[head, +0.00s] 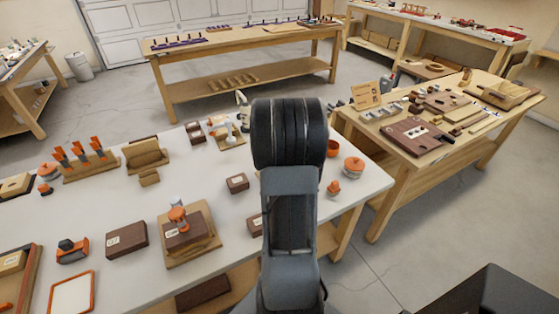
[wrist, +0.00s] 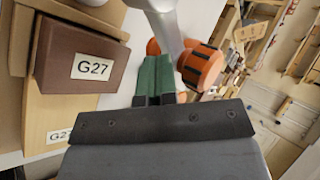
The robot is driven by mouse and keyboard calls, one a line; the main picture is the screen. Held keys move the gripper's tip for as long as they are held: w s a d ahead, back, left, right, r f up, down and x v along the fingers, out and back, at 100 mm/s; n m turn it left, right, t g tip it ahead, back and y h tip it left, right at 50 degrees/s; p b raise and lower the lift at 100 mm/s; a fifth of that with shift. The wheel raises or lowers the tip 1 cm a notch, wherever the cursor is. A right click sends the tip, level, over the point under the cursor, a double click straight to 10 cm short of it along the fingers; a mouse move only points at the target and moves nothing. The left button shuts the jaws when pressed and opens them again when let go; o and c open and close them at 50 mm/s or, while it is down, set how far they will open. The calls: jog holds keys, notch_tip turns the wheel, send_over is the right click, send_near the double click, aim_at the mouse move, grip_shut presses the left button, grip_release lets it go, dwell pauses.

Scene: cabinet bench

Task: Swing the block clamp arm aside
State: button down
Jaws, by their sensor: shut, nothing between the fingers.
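In the wrist view, a brown block (wrist: 85,62) labelled G27 sits on a pale wooden base (wrist: 45,112), which carries a G27 label too. A pale grey clamp arm (wrist: 163,22) runs down beside the block from the top edge. An orange and black knob (wrist: 200,68) lies just right of it. My gripper (wrist: 153,65) has green fingers that are shut and empty, with their tips close to the grey arm; I cannot tell whether they touch it. In the head view, a brown block under an orange knob (head: 178,214) stands on a wooden base (head: 205,246). My gripper is hidden there behind my arm.
The white bench (head: 95,222) holds several other items, including a loose brown block (head: 127,240), an orange and black tool (head: 72,250) and a rack of orange-handled tools (head: 88,166). A wooden side bench (head: 455,148) stands to the right, with clear floor between.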

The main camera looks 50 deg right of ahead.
jog(key=shift+w+d+p, duration=0.15)
jog(key=shift+d+p, duration=0.2)
jog(key=shift+d, duration=0.55)
jog(key=shift+w+d+p, duration=0.35)
jog(key=shift+w+d, duration=0.05)
jog(key=shift+d, duration=0.3)
jog(key=shift+d+r, duration=0.1)
jog(key=shift+w+d+r, duration=0.15)
jog(key=shift+w, duration=0.05)
jog(key=shift+s, duration=0.1)
jog(key=shift+s, duration=0.15)
jog(key=s+a+r, duration=0.4)
jog(key=s+r, duration=0.2)
jog(key=s, duration=0.4)
jog(key=shift+s+a+r+p, duration=0.2)
jog(key=shift+s+a+p, duration=0.05)
jog(key=shift+p, duration=0.2)
